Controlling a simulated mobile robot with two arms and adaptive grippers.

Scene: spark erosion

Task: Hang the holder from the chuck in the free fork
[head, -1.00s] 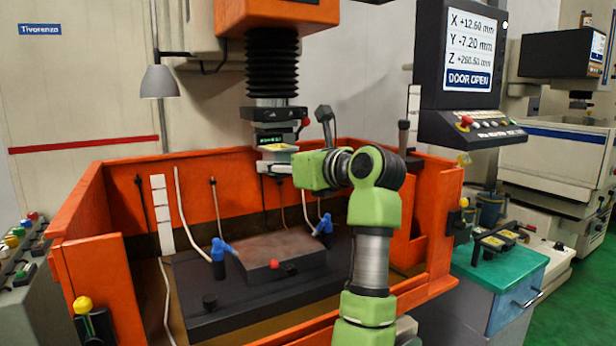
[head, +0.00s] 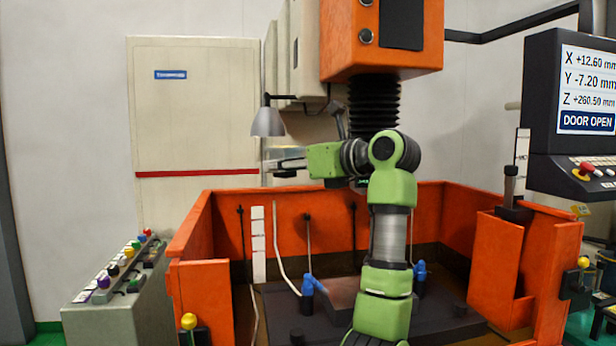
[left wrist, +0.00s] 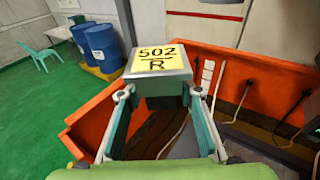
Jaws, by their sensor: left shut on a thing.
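The holder (left wrist: 160,64) is a grey block with a yellow label reading "502 R" on top. My left gripper (left wrist: 161,95) is shut on it, with one finger at each side. In the head view my left gripper (head: 280,167) points left, above the orange tank and in front of the back wall, with the holder small at its tip. The chuck is mostly hidden behind my left arm, below the black bellows (head: 373,105). The fork cannot be made out in either view now. My right gripper is not in view.
The orange tank wall (head: 230,235) surrounds a dark table with blue nozzles (head: 308,285). A lamp (head: 268,122) hangs close behind my gripper. A button console (head: 125,270) stands at left and the screen (head: 585,90) at right.

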